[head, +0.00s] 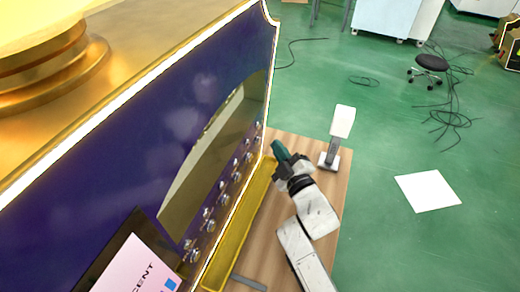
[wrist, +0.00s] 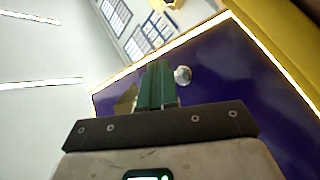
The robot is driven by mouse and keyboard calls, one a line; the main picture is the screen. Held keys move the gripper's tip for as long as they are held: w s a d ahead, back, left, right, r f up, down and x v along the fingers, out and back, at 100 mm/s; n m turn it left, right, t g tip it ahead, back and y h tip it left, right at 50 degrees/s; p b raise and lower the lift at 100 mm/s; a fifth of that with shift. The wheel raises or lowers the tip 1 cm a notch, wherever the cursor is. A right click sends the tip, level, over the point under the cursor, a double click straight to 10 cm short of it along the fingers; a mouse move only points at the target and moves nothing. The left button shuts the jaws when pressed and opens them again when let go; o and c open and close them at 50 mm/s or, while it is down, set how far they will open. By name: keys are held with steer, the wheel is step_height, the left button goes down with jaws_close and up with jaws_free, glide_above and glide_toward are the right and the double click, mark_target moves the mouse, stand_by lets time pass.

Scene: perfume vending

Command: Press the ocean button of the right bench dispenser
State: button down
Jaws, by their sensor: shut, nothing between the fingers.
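A large purple dispenser (head: 130,140) with gold trim and a bright lit edge fills the left of the head view. Several round silver buttons (head: 221,185) run in a slanted row along its front. I cannot read any label, so I cannot tell which is ocean. My gripper (head: 277,146) has green fingers, shut and empty, near the far end of the row. In the wrist view the green fingers (wrist: 158,85) point at the purple panel (wrist: 225,70), with one silver button (wrist: 182,75) just right of them. I cannot tell whether they touch it.
A yellow tray (head: 243,220) runs along the dispenser's foot on a wooden bench (head: 262,243). A white upright device (head: 342,122) stands on the bench beyond my gripper. A tilted screen (head: 130,265) is at lower left. Green floor (head: 380,230) is open to the right.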

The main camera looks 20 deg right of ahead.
steer(key=shift+w+a+b, duration=0.35)
steer(key=shift+a+b, duration=0.25)
steer(key=shift+b, duration=0.25)
